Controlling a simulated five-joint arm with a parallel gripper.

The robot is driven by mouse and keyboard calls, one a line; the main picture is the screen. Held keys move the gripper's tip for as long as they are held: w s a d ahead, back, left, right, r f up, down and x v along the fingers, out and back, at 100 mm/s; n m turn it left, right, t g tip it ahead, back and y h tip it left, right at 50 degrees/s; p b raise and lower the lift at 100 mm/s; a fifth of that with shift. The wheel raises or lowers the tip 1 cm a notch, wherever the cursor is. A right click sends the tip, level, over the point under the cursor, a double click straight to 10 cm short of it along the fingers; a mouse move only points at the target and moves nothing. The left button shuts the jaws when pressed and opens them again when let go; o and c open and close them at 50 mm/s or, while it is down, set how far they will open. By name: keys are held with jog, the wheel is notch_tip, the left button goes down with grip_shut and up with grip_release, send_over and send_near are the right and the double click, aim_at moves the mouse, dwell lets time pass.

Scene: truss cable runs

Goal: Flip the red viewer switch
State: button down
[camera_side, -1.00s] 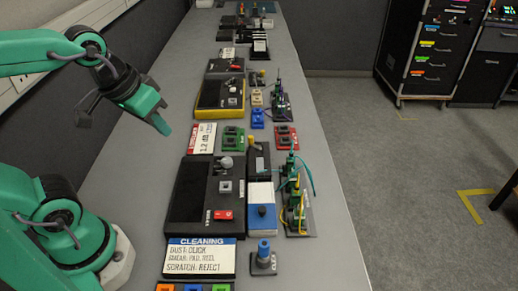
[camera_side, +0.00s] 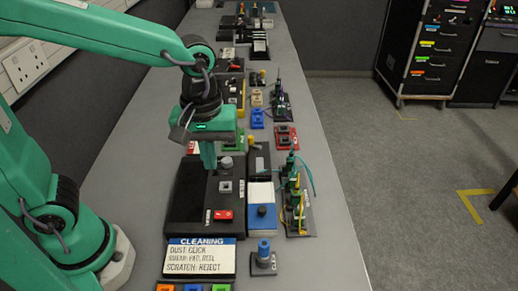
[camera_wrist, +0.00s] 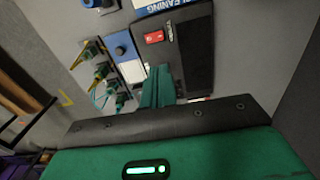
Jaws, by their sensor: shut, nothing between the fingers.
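The red viewer switch (camera_side: 223,214) sits near the front right of a black viewer box (camera_side: 190,206) on the bench. In the wrist view the red switch (camera_wrist: 154,37) is ahead of my fingers, on the black box (camera_wrist: 190,50). My gripper (camera_side: 208,165) points down above the back part of the box, behind the switch and slightly left of it. Its green fingers (camera_wrist: 157,78) are together and empty. They show apart from the switch. My gripper hides part of the box's back edge.
A blue and white box (camera_side: 262,219) stands right of the viewer. A stand with green and yellow connectors (camera_side: 297,208) and loose cables is further right. A cleaning card (camera_side: 200,256) lies in front. More devices line the bench behind.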

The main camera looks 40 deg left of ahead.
aim_at(219, 214)
jog(key=shift+d+f, duration=0.15)
jog(key=shift+d, duration=0.2)
jog(key=shift+f, duration=0.15)
notch_tip(219, 214, down, 14)
jog(key=shift+a+r, duration=0.15)
dwell(0.8)
jog(key=shift+s+f, duration=0.1)
jog(key=shift+f, duration=0.1)
dwell(0.3)
jog(key=shift+w+d+r, duration=0.15)
jog(key=shift+w+d, duration=0.35)
jog(key=shift+w, duration=0.05)
dwell(0.3)
